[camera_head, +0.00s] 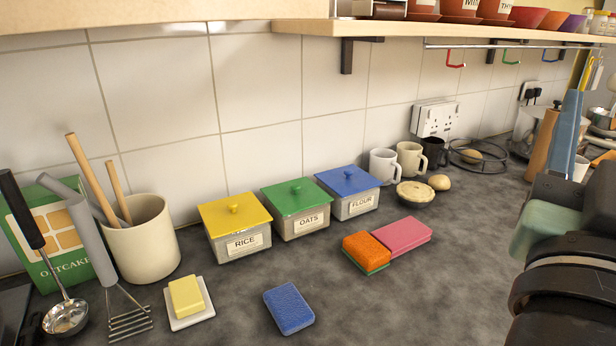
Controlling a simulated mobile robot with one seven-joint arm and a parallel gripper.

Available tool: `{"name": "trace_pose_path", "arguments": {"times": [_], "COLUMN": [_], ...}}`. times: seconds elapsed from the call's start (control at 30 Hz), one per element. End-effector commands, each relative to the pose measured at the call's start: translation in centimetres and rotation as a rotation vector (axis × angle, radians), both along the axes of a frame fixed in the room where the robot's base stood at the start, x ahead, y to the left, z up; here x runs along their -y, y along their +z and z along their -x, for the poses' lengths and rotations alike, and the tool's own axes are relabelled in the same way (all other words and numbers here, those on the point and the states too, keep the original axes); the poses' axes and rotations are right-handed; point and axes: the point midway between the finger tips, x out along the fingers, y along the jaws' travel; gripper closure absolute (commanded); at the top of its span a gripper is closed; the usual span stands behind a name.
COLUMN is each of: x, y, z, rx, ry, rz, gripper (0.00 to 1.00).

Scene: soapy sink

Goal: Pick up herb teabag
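I cannot make out a herb teabag anywhere in this view. At the right edge is the dark end of my arm, with my gripper (567,150) apparently pointing up and away as a blue-grey tapered part. It is seen from behind, and I cannot see a gap between fingers or anything held. A teal part shows beside the dark links, and I cannot tell what it is. The arm hides part of the worktop at the right.
The dark worktop holds rice (236,228), oats (296,208) and flour (348,193) boxes along the tiled wall. In front lie a blue sponge (289,308), an orange sponge (366,252), a pink sponge (403,237) and a butter dish (205,314). A shelf (400,31) overhangs. The front centre-right is clear.

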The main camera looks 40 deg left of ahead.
Motion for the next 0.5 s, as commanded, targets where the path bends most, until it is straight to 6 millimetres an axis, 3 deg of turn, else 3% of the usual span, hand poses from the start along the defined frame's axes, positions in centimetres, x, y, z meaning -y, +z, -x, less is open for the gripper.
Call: {"name": "trace_pose_path", "arguments": {"times": [0.03, 0.5], "x": [0.0, -0.5], "y": [2.8, 10.5], "z": [-0.5, -3.8], "rx": [-0.029, -0.297], "ry": [0.000, 0.010], "rz": [0.000, 0.007], "gripper": [0.53, 0.53]}}
